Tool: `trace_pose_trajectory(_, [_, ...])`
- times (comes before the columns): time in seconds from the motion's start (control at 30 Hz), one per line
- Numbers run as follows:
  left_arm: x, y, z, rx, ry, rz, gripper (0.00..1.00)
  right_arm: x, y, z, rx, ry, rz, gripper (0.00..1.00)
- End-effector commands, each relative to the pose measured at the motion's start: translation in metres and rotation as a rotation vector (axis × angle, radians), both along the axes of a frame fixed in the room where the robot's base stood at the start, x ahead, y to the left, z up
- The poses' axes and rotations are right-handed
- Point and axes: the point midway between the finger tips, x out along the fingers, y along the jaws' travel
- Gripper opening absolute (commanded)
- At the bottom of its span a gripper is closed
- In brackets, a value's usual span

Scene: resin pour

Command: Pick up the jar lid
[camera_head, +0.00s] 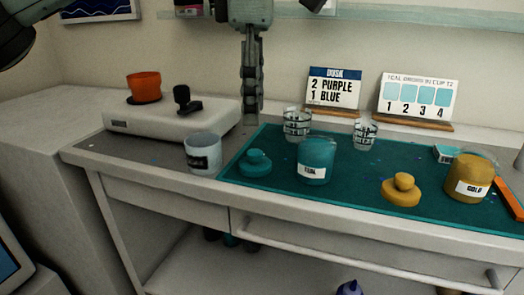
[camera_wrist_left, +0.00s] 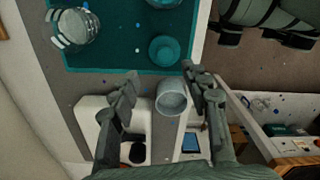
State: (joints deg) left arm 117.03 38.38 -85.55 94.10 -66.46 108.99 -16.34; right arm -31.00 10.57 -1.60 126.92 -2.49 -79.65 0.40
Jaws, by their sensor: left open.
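Two knobbed jar lids lie on the green mat (camera_head: 345,188). The teal lid (camera_head: 255,163) is at the mat's left end, and the gold lid (camera_head: 401,190) is further right. The teal jar (camera_head: 316,160) stands right of the teal lid, and the gold jar (camera_head: 469,178) stands right of the gold lid. My left gripper (camera_head: 251,120) points down above the table, behind the teal lid in the head view. In the left wrist view the teal lid (camera_wrist_left: 164,50) shows just beyond the open, empty fingers (camera_wrist_left: 159,72). My right gripper is not seen.
A clear labelled cup (camera_head: 203,153) stands left of the mat, near the teal lid. A white device (camera_head: 172,117) carries an orange pot (camera_head: 144,87). Two measuring cups (camera_head: 297,123) (camera_head: 365,134) stand behind the jars. Two sign cards (camera_head: 334,88) (camera_head: 418,97) stand at the wall.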

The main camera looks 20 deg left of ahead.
Motion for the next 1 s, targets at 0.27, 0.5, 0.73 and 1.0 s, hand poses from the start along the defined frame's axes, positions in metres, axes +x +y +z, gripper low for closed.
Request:
trace_pose_trajectory(0.27, [-0.003,-0.001,-0.034,-0.001,0.003,-0.001,0.47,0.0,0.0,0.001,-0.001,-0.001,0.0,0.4])
trace_pose_trajectory(0.5, [-0.005,-0.002,-0.066,-0.001,0.002,0.0,0.47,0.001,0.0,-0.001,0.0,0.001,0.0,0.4])
trace_pose_trajectory(0.73, [-0.004,-0.002,-0.07,-0.003,0.001,0.0,0.47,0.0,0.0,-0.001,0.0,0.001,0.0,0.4])
trace_pose_trajectory(1.0, [-0.004,-0.002,-0.07,-0.003,0.001,0.0,0.2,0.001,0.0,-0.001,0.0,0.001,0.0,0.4])
